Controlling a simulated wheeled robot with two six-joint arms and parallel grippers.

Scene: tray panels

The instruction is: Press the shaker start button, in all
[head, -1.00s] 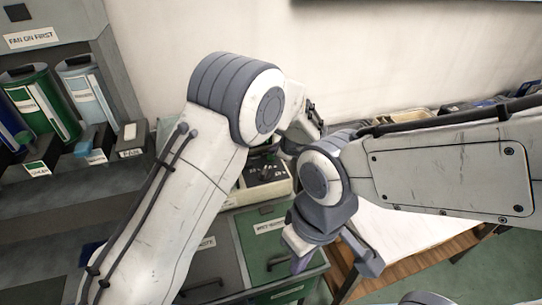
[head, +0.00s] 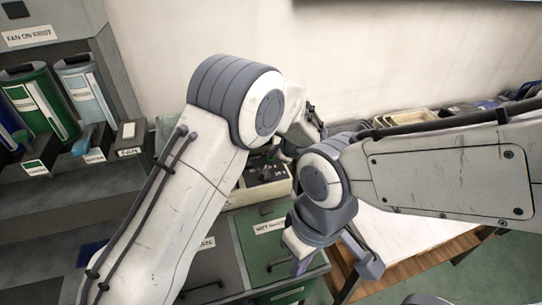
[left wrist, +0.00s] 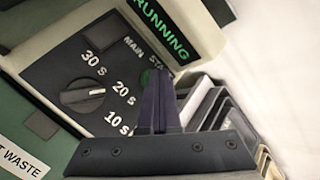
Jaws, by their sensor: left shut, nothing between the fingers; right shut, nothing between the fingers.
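The shaker (head: 268,192) stands on the bench against the wall, partly hidden behind my arms in the head view. In the left wrist view its dark control panel (left wrist: 62,72) carries a dial knob (left wrist: 82,96) with 10 s, 20 s and 30 s marks. A green start button (left wrist: 148,76) lies under the START label, partly covered by my fingers. My left gripper (left wrist: 165,78) is shut and empty, its tips at the button; I cannot tell whether they touch it. The RUNNING sign (left wrist: 163,30) shows green letters. My right gripper (head: 335,264) is shut and empty, in front of the bench.
A dark switch labelled MAIN (left wrist: 113,26) is beside the start button. Green and grey drawers (head: 272,245) lie below the shaker. Trays (head: 408,120) stand along the wall at right. Green and pale blue canisters (head: 88,95) and a FAN box (head: 129,138) stand at left.

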